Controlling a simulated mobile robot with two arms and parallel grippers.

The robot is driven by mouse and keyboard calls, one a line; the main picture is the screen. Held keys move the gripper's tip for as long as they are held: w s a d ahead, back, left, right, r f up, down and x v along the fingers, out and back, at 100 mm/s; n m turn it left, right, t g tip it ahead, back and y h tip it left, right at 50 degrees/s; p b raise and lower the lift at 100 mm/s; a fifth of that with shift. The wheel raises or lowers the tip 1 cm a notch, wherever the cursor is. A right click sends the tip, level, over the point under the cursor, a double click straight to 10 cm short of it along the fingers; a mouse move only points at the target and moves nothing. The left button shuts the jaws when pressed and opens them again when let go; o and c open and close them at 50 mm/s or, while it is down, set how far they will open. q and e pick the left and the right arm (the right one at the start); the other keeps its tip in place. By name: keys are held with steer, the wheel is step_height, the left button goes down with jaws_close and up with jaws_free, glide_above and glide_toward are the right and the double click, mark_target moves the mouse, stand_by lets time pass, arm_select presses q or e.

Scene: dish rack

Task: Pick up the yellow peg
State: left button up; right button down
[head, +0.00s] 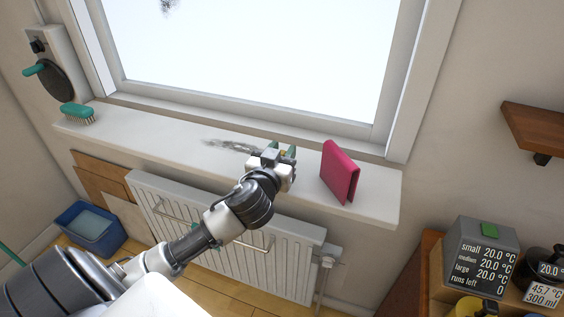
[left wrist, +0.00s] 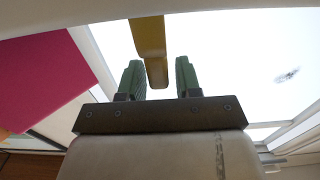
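The yellow peg (left wrist: 150,45) shows in the left wrist view, coming down from the top edge. Its near end sits in the gap between the two green fingers of my left gripper (left wrist: 158,78). A clear gap shows between the peg and the right finger, so the gripper is open. In the head view my left gripper (head: 282,151) is over the windowsill, and it hides most of the peg. My right gripper is in neither view.
A pink upright object (head: 340,172) stands on the windowsill (head: 385,197) just right of my gripper. A green brush (head: 77,113) lies at the sill's left end. The window is behind, and a radiator (head: 220,240) is below. The sill between brush and gripper is free apart from a dark smudge.

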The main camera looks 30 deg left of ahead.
arm_select(q)
jaws_close()
